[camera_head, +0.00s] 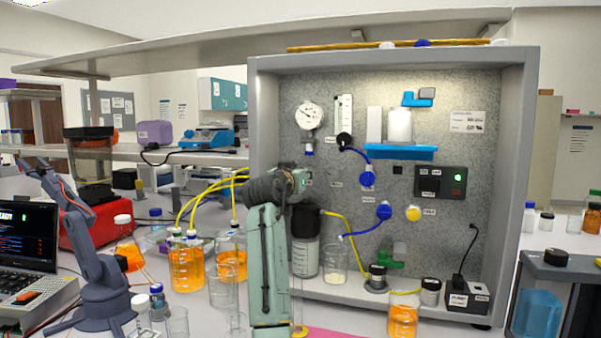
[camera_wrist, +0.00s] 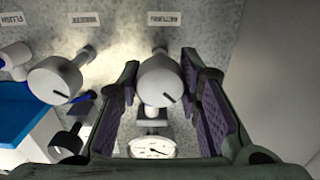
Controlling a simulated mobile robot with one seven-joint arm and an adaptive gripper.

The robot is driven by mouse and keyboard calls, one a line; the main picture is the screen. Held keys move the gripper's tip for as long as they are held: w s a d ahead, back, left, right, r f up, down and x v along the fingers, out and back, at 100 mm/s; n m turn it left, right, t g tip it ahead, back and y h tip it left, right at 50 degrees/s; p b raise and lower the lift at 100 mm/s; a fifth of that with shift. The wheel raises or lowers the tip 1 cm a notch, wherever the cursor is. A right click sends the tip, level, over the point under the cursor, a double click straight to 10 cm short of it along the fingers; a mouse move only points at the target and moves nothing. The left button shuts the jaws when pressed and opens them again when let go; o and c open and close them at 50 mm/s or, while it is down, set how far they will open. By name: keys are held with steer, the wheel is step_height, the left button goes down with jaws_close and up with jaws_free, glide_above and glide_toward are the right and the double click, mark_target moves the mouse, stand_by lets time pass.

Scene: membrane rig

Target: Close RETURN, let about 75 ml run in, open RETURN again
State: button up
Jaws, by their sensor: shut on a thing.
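In the wrist view the picture is upside down, and the RETURN label (camera_wrist: 165,18) shows above a pale round knob (camera_wrist: 160,80) with a dark pointer mark towards the lower right. My gripper (camera_wrist: 163,95) is shut on this RETURN knob, with one purple-padded finger on each side. In the head view my arm covers the knob and hides my fingertips. A clear beaker (camera_head: 335,264) stands on the rig's floor to the right of the dark-capped vessel (camera_head: 305,240). I cannot read the level in it.
The WASTE knob (camera_wrist: 57,80) and a black knob (camera_wrist: 68,142) are close by in the wrist view. A dial gauge (camera_head: 309,116) and a flow tube (camera_head: 344,112) are on the panel. Orange-filled bottles (camera_head: 187,266) stand left of my arm.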

steer(key=m, duration=0.4)
steer(key=shift+m+p, duration=0.3)
steer(key=shift+p, duration=0.05)
steer(key=m, duration=0.4)
steer(key=shift+m, duration=0.4)
steer(key=o, duration=1.2)
step_height(320, 180, up, 10)
